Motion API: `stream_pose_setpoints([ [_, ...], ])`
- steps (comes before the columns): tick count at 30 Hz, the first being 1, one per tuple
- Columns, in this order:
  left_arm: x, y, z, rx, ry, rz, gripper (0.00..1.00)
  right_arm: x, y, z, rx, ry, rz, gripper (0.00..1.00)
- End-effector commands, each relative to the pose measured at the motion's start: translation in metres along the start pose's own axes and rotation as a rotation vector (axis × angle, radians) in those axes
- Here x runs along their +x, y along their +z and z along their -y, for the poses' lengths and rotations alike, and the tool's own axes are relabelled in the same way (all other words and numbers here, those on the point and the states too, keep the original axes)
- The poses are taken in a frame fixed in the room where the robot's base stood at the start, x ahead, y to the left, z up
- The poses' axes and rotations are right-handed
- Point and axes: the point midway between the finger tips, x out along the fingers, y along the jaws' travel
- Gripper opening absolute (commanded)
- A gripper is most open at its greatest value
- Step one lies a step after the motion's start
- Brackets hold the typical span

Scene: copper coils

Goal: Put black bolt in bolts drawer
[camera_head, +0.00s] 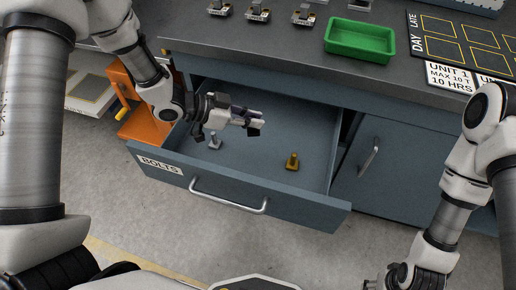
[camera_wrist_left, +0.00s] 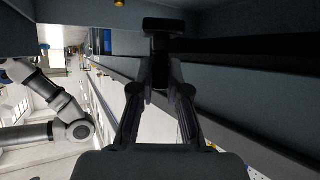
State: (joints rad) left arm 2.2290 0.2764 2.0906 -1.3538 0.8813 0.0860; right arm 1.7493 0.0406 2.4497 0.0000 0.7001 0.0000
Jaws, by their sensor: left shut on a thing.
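The bolts drawer (camera_head: 165,169), labelled BOLTS, is pulled open below the counter. My left gripper (camera_head: 250,118) is inside the drawer's outline, above its floor, and is shut on a dark bolt. In the left wrist view the black bolt (camera_wrist_left: 163,25) sticks out beyond the fingertips, its wide head outermost. In the head view the bolt is small and hard to tell from the dark fingers. My right arm is at the lower right; its gripper (camera_head: 372,285) is mostly cut off by the bottom edge.
A silver bolt (camera_head: 215,141) and a brass bolt (camera_head: 292,161) stand on the drawer floor. A green tray (camera_head: 360,40) and several metal parts sit on the counter (camera_head: 300,65). An orange object (camera_head: 135,100) stands left of the drawer.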

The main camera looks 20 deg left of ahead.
Motion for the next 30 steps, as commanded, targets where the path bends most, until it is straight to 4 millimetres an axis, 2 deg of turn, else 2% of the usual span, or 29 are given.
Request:
stream_pose_setpoints([
  [1,0.002,0.009,0.0,0.009,0.016,-0.001,0.0,0.007,0.0,0.0,0.0,0.0,0.0,0.55],
  [7,0.02,0.045,-0.002,0.013,0.032,0.002,0.0,0.017,0.0,0.0,0.0,0.0,-0.001,0.55],
  [17,0.045,0.09,-0.003,0.014,0.032,0.001,0.0,0.029,0.0,0.0,-0.001,0.0,0.0,0.55],
  [28,0.048,0.095,-0.002,0.014,0.03,-0.001,0.0,0.03,0.0,0.0,-0.001,0.0,0.0,0.55],
  [29,0.048,0.095,-0.002,0.014,0.03,0.0,0.21,0.029,0.0,0.0,-0.001,0.0,0.0,0.55],
  [30,0.048,0.095,-0.002,0.014,0.03,0.0,0.36,0.029,0.0,0.0,-0.001,0.0,0.0,0.55],
])
